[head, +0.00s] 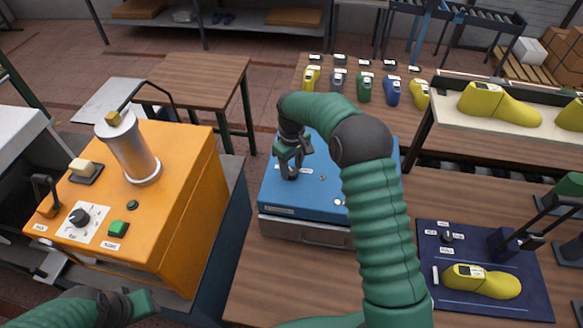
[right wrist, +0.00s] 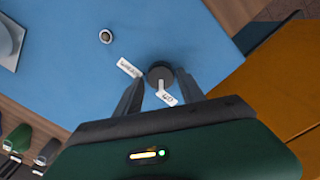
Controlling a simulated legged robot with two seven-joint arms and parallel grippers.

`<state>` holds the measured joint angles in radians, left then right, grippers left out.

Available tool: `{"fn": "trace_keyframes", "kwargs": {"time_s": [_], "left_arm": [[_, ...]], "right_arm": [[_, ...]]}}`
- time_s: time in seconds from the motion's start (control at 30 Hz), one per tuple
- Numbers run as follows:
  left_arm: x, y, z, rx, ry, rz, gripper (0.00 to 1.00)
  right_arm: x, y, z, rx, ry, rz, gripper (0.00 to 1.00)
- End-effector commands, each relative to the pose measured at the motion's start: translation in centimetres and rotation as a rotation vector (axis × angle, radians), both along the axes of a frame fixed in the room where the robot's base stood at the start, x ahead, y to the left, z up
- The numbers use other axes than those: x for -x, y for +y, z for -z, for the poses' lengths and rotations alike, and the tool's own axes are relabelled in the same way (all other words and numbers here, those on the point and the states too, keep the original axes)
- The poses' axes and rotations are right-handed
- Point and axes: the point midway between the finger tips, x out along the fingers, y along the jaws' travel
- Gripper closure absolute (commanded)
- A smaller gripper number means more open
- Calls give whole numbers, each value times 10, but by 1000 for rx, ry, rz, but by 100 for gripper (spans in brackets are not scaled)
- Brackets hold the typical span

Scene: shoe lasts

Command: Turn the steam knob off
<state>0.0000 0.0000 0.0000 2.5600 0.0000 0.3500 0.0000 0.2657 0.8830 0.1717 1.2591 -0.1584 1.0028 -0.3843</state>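A dark round knob (right wrist: 159,74) stands on the blue box (right wrist: 110,85), seen from above in the right wrist view. A light mark on it points toward a small white label (right wrist: 168,99) that seems to read ON; another white label (right wrist: 129,67) sits to its left, its text too small to read surely. My right gripper (right wrist: 160,82) is open, one finger on each side of the knob with small gaps. In the head view my right gripper (head: 291,168) is over the left part of the blue box (head: 290,205) and mostly hides the knob. My left gripper (head: 128,305) is at the lower left, partly cut off.
An orange machine (head: 190,205) with a metal cylinder, dial and green button stands at left. A dark blue panel (head: 505,250) with a yellow last (head: 482,282) and small knob (head: 447,237) lies at right. Several coloured lasts stand behind the blue box.

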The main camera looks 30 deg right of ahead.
Motion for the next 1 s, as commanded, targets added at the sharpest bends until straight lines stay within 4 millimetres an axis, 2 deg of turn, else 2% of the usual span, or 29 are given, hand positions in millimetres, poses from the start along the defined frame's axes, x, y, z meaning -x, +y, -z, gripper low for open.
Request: {"fn": "trace_keyframes", "kwargs": {"time_s": [0.07,0.33,0.47,0.57,0.9,1.0], "left_arm": [[0,0,0,0,0,0,64],[0,0,0,0,0,0,64],[0,0,4,0,0,0,64],[0,0,10,0,0,0,64],[0,0,24,0,0,0,64],[0,0,24,0,0,0,64]], "right_arm": [[1,0,1,-1,3,1,42],[2,1,2,-2,7,1,42],[1,1,-7,-2,5,2,42],[1,1,-25,-2,2,2,42],[0,0,-125,-1,3,1,42],[-1,0,-147,-2,4,1,42]]}}
